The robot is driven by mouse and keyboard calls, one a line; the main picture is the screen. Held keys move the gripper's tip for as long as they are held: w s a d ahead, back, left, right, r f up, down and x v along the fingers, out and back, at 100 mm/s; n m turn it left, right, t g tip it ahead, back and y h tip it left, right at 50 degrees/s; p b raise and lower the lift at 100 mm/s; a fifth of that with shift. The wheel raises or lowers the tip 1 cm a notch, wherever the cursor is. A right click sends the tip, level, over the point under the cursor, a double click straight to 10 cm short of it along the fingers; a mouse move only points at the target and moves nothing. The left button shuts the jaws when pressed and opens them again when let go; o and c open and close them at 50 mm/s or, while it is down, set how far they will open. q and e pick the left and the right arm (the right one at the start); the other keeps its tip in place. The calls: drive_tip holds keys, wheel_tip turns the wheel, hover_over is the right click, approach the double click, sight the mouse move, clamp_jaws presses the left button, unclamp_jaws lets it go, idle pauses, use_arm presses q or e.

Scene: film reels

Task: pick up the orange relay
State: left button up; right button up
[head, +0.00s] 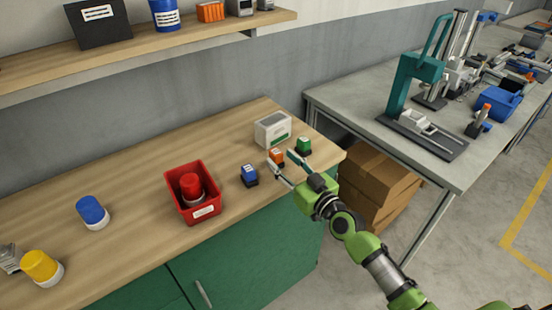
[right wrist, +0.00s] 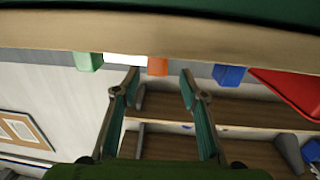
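The orange relay (head: 277,155) is a small block with a dark base, on the wooden counter (head: 135,190) near its right end. My right gripper (head: 280,159) is open, its fingers spread and pointing at the relay from the counter's front side. In the right wrist view the orange relay (right wrist: 157,66) shows in the gap between the two fingertips (right wrist: 160,80), just beyond them. I see no finger closed on it. Its lower part is partly hidden by the fingers in the head view. My left gripper is not in view.
A blue relay (head: 249,174) stands left of the orange one, a green relay (head: 303,145) right of it. A white box (head: 272,130) stands close behind. A shelf (head: 150,48) runs above the counter's back.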

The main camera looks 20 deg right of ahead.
sight(280, 157)
drive_tip(key=x, duration=0.4)
drive_tip(key=shift+w+d+f, duration=0.1)
drive_tip(key=shift+w+f, duration=0.1)
drive_tip(key=shift+w, duration=0.25)
clamp_jaws()
drive_tip(key=shift+r, duration=0.1)
